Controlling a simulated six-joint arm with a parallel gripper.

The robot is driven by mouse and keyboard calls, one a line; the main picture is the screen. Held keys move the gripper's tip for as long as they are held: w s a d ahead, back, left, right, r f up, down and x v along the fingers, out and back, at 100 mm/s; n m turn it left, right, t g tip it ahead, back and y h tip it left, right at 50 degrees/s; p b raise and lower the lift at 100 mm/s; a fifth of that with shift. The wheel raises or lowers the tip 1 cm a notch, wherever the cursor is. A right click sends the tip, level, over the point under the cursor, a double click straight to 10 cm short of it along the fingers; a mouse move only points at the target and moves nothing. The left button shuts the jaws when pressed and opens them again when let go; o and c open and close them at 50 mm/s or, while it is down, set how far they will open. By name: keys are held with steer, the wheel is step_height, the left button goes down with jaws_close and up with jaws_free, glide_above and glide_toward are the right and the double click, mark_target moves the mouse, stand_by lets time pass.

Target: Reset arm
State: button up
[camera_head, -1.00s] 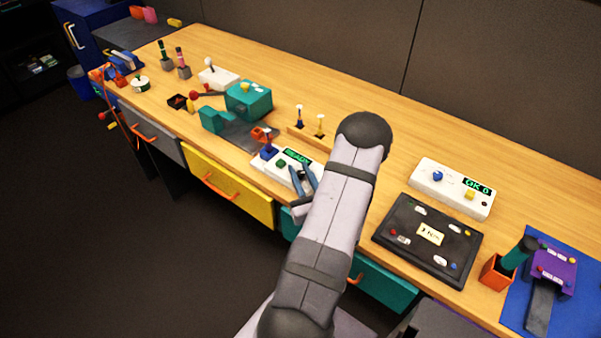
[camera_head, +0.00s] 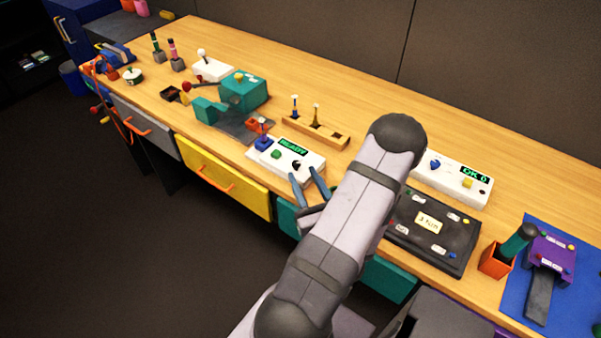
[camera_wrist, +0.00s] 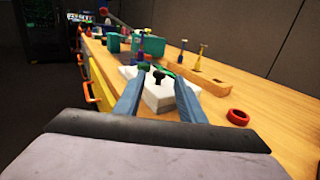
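My gripper (camera_head: 309,188) has two blue-grey fingers and is at the front edge of the table, just in front of a white panel (camera_head: 312,160). The panel has a green READY display, a green button, a black knob and a blue base at its left end. In the wrist view the fingers of my gripper (camera_wrist: 158,101) stand apart with nothing held between them, and the white panel (camera_wrist: 157,97) lies beyond and between them. My grey arm reaches from the lower middle of the head view up to the right and hides part of the table.
A wooden rack (camera_head: 315,132) stands behind the panel. A teal machine (camera_head: 243,90) is to its left. A black board (camera_head: 436,238) and a white OK panel (camera_head: 452,183) are to the right. A red ring (camera_wrist: 238,117) lies right of my gripper. Drawers line the front.

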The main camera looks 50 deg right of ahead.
steer(key=shift+s+a, duration=0.35)
steer(key=shift+s, duration=0.1)
